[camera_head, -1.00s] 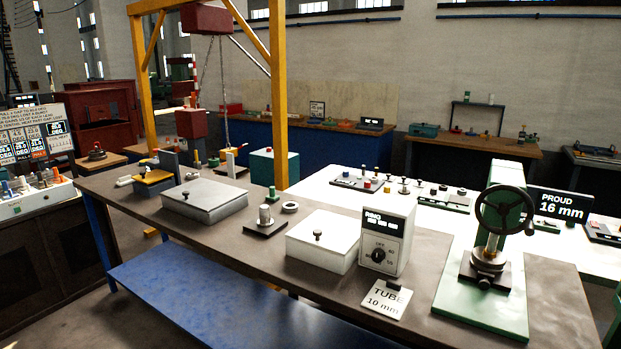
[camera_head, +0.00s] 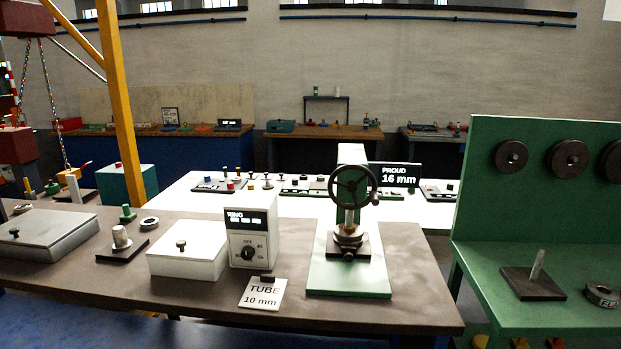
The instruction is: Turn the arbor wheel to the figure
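The arbor press (camera_head: 348,262) stands on a green base near the right end of the brown workbench. Its dark spoked wheel (camera_head: 352,190) faces me at the top of the green column, with a handle knob at its right rim. Below it a metal stack sits on a black block. A black display (camera_head: 398,176) behind the press reads "PROUD 16 mm". A card (camera_head: 263,292) in front of the white control box reads "TUBE 10 mm". Neither of my grippers shows in the view.
The white control box (camera_head: 253,236) and white lidded box (camera_head: 188,256) stand left of the press. A green bench (camera_head: 500,317) with black discs on its back panel is at the right, beyond a narrow gap. A yellow post (camera_head: 122,110) rises behind the bench.

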